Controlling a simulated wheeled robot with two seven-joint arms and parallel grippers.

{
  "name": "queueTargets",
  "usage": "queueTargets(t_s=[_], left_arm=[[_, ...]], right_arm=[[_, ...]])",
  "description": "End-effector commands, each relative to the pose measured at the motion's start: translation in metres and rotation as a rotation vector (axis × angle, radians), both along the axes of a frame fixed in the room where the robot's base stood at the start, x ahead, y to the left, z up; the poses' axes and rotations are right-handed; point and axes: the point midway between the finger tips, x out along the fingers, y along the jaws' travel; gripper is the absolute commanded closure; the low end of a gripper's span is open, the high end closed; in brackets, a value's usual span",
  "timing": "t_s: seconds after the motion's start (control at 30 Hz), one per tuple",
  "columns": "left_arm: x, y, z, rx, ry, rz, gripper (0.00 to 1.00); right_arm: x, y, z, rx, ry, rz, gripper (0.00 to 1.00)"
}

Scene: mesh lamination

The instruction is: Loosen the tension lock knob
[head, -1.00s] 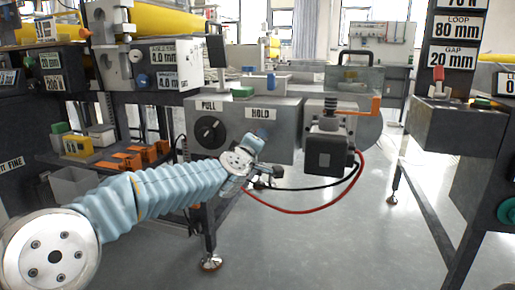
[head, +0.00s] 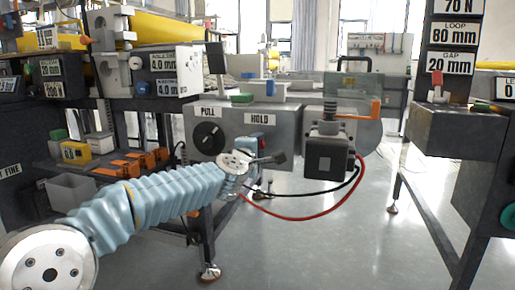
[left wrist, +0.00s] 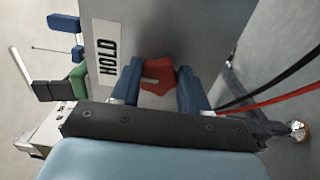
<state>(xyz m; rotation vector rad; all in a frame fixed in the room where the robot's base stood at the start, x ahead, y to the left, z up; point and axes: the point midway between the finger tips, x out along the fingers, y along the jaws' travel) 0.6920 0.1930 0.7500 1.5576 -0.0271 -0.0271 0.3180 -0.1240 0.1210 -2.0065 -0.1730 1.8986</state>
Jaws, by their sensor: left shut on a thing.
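A red knob (left wrist: 158,76) sits on the grey box face under the HOLD label in the left wrist view. It is between the two blue fingers of my left gripper (left wrist: 160,88), which is shut on it. A round black knob (head: 208,139) is on the same face under the PULL label, clear of the gripper. My right gripper is not in view.
A black motor block (head: 326,155) with an orange handle (head: 375,108) stands to the right of the gripper. A red cable (head: 300,217) and a black cable loop below it. Orange and yellow parts (head: 75,152) are on the left shelf. Open floor lies at the right.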

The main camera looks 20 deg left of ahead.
Motion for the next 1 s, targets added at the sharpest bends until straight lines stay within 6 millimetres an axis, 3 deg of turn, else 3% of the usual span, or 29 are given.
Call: queueTargets(t_s=[0.3,0.33,0.5,0.83,1.0], left_arm=[[0.000,0.001,-0.001,-0.005,0.002,0.001,0.86],[0.000,0.001,-0.001,-0.005,0.002,0.001,0.52],[0.000,0.000,-0.001,-0.003,0.002,0.001,0.30],[-0.005,0.000,0.000,-0.002,0.000,0.000,0.30],[-0.034,0.002,-0.001,-0.001,-0.001,0.001,0.30]], right_arm=[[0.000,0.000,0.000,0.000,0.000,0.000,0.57],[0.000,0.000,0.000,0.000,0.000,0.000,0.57],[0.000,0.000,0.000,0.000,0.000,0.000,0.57],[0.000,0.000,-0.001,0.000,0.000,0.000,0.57],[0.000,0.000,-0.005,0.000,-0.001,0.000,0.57]])
